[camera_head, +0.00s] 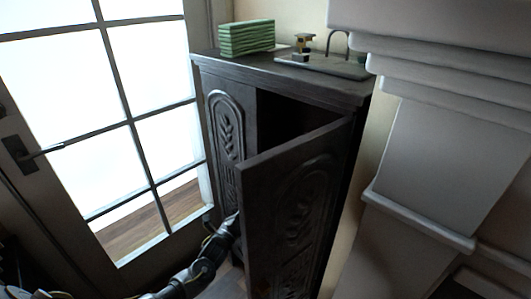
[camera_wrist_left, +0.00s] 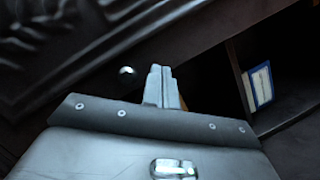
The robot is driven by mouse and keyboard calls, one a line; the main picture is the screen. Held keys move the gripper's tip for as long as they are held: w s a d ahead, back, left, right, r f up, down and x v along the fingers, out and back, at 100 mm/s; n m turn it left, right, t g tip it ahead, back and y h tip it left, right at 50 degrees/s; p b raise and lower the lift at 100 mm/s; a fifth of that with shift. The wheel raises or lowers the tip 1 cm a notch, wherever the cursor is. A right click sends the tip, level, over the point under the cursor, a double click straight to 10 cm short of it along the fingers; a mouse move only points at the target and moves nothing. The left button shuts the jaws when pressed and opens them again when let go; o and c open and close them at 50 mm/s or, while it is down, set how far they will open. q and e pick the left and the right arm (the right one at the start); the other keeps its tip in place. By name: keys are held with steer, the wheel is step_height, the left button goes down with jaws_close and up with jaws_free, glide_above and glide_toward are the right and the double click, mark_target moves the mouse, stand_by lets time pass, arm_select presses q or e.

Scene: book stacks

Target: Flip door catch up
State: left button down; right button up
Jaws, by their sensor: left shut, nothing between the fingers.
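A dark carved wooden cabinet (camera_head: 222,75) stands beside a glazed door. Its right door (camera_head: 290,205) is swung open toward me, and its left door (camera_head: 226,140) looks closed. My left arm reaches up behind the open door, which hides its gripper in the head view. In the left wrist view my left gripper (camera_wrist_left: 165,86) is shut and empty, pointing toward the dark cabinet. I cannot make out a catch; the area around the fingertips is very dark. My right gripper is out of view.
A blue and white book (camera_wrist_left: 260,86) stands inside the cabinet. Green books (camera_head: 246,38) and a dark tray (camera_head: 325,65) sit on top. The glazed door (camera_head: 100,110) is at left. White stone moulding (camera_head: 430,160) bounds the right side.

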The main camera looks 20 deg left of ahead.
arm_select(q)
step_height(320, 180, up, 18)
steer(key=d+m+t+h+b, duration=0.3)
steer(key=m+h, duration=0.4)
steer(key=m, duration=0.6)
steer(key=shift+s+t+b, duration=0.25)
steer(key=shift+t+b, duration=0.5)
steer(key=shift+t, duration=0.25)
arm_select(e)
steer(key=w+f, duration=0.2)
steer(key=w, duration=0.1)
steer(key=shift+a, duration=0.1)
arm_select(q)
steer(key=shift+f, duration=0.1)
steer(key=s+r+p+x, duration=0.1)
steer(key=x, duration=0.5)
steer(key=s+r+p+x, duration=0.1)
steer(key=p+x, duration=0.1)
steer(key=x, duration=0.4)
steer(key=shift+w+a+r, duration=0.25)
steer(key=shift+a+r, duration=0.05)
steer(key=shift+a, duration=0.05)
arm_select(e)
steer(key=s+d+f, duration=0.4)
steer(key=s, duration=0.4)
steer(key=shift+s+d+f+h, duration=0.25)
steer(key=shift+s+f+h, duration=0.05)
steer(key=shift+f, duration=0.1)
